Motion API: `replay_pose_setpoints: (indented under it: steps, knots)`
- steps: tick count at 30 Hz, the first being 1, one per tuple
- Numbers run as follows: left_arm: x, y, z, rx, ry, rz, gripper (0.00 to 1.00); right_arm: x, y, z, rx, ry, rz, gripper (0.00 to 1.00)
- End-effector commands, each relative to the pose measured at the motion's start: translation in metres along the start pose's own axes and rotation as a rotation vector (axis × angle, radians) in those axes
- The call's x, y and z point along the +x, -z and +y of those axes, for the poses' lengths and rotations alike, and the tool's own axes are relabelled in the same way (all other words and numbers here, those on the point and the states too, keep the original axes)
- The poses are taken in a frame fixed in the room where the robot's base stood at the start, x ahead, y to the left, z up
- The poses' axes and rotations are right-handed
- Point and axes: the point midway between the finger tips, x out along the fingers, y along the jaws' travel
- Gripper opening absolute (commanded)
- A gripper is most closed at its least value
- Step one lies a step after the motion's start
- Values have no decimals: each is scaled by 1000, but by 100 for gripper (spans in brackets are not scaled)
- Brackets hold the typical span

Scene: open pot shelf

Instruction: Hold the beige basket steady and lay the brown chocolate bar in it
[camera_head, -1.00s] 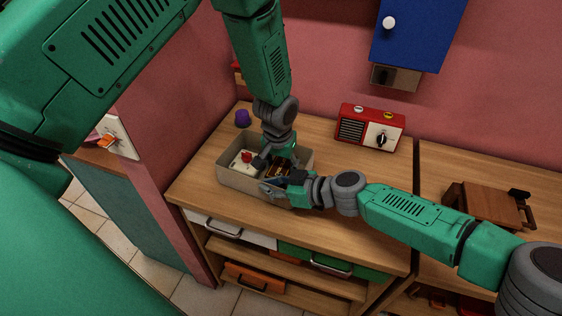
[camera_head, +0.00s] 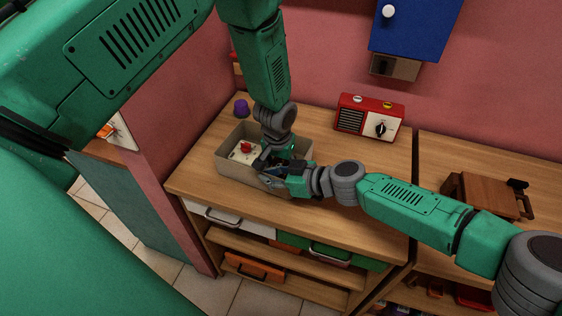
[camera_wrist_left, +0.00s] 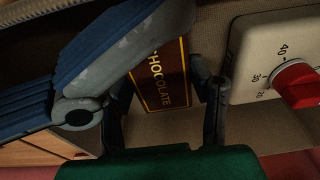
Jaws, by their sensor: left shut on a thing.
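The beige basket (camera_head: 237,181) stands on the wooden counter, with my two grippers at its right part. My left gripper (camera_head: 268,162) reaches down into it from above. In the left wrist view my left gripper (camera_wrist_left: 170,95) is shut on the brown chocolate bar (camera_wrist_left: 163,82), whose yellow lettering shows between the fingers. In the head view the bar is mostly hidden by the grippers. My right gripper (camera_head: 272,178) is at the basket's near right wall; its fingers overlap the rim and I cannot tell how far they are closed.
A white timer with a red knob (camera_head: 246,147) lies in the basket's left part; it also shows in the left wrist view (camera_wrist_left: 275,55). A purple cup (camera_head: 241,107) and a red radio (camera_head: 368,118) stand behind. The counter's middle is clear.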

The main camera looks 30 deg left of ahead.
Motion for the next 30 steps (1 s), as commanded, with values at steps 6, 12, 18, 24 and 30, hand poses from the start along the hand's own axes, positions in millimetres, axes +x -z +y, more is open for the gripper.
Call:
replay_pose_setpoints:
  steps: [6,12,18,24,30]
  knots:
    - [0,0,0,0,0,1,72,0,1,0,0,-1,1,0]
    - [0,0,0,0,0,0,72,0,0,0,0,-1,1,0]
    - [-15,2,0,0,0,3,72,0,1,0,0,-1,1,0]
    - [-57,2,0,-1,-1,4,72,0,1,0,0,-1,1,0]
    - [-95,2,0,0,-1,2,72,0,1,0,0,-1,1,0]
